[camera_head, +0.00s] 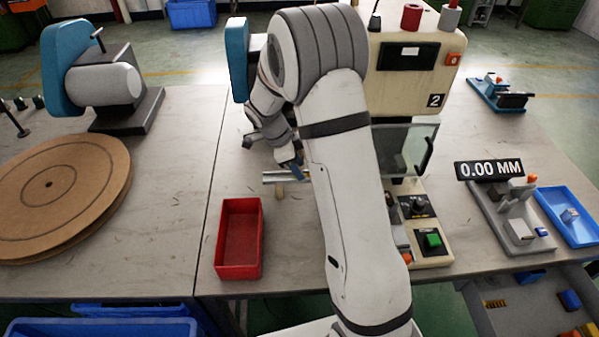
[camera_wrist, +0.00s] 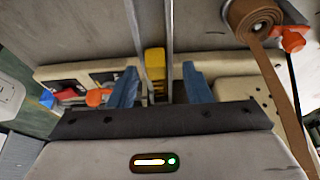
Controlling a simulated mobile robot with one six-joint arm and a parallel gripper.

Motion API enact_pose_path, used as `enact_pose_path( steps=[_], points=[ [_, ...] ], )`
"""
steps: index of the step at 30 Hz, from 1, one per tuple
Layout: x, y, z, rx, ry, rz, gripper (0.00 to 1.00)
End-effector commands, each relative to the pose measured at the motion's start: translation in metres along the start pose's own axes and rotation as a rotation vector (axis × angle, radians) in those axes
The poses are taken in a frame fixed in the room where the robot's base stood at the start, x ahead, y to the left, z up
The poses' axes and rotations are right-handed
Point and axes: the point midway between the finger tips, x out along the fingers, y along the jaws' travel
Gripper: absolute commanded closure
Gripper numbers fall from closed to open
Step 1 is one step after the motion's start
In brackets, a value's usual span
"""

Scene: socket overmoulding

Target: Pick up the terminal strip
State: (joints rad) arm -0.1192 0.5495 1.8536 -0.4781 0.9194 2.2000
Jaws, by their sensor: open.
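My gripper (camera_wrist: 160,86) is open, its two blue fingers apart in the wrist view. A yellow piece (camera_wrist: 155,62) with dark slots, probably the terminal strip, shows between the fingers and between two pale metal rails (camera_wrist: 138,25). I cannot tell whether the fingers touch it. In the head view my gripper (camera_head: 292,168) is low over the table beside a short metal bar (camera_head: 272,177), partly hidden by my arm. The yellow piece cannot be made out there.
A red bin (camera_head: 239,240) stands left of my arm. The beige machine (camera_head: 410,85) with a clear guard (camera_head: 418,150) stands behind and right. A brown tape roll (camera_wrist: 252,18) is at the wrist view's upper right. A gauge (camera_head: 510,215) and blue tray (camera_head: 570,215) are at right.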

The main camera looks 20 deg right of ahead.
Motion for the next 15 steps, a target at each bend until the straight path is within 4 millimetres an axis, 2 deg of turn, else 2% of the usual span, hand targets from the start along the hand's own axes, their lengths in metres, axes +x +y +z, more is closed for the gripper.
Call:
enact_pose_path(
  steps=[8, 15],
  points=[
    [0.0031, -0.0001, 0.0000, 0.000, -0.001, -0.001, 0.56],
    [0.0030, -0.0001, -0.0003, 0.000, -0.001, 0.000, 0.76]
  ],
)
